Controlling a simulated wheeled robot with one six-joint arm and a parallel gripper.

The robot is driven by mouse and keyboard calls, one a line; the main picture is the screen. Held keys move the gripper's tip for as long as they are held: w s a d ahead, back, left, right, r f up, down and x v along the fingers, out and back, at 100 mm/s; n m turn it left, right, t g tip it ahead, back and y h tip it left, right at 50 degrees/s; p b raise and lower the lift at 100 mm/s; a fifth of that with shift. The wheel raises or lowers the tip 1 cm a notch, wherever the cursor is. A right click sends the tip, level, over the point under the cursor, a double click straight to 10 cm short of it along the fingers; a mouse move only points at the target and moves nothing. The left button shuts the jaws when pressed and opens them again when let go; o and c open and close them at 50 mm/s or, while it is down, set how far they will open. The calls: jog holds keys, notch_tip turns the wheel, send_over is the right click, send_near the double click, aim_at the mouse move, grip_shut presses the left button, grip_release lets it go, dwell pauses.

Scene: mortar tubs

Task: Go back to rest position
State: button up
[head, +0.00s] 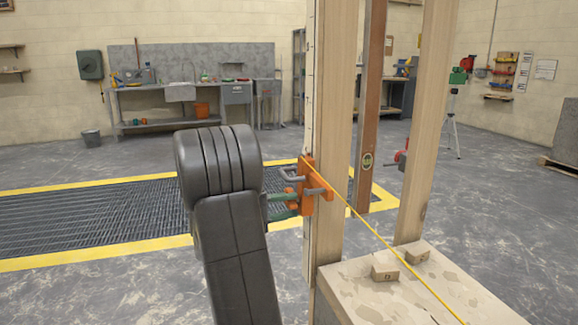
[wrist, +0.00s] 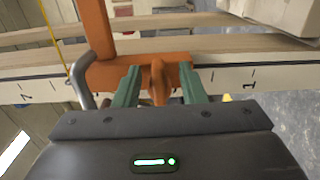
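An orange clamp-like block (head: 307,186) sits against the marked face of an upright wooden post (head: 336,120), with a yellow line (head: 385,248) running from it down to the right. My gripper (head: 288,206) is at the block's left side. In the wrist view, the green fingers of my gripper (wrist: 158,76) stand apart on either side of an orange knob (wrist: 157,82) on the block (wrist: 110,76). Gaps show between the knob and both fingers, so the gripper looks open. A bent grey bar (wrist: 82,88) is beside the left finger.
More posts stand close to the right. A block pier (head: 400,295) with small wooden blocks (head: 385,271) is at the lower right. A yellow-edged floor grating (head: 90,218) lies behind my arm. A workbench (head: 190,95) is far back. Open floor lies left.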

jog(key=shift+a+r+n+p, duration=0.1)
jog(key=shift+r+n+p, duration=0.25)
jog(key=shift+n+p, duration=1)
jog(key=shift+a+r+n+p, duration=0.1)
jog(key=shift+r+n+p, duration=0.45)
jog(key=shift+p, duration=1.4)
jog(key=shift+w+f+n+p, duration=0.1)
jog(key=shift+f+n+p, duration=0.2)
jog(key=shift+n+p, duration=0.5)
jog(key=shift+f, duration=0.1)
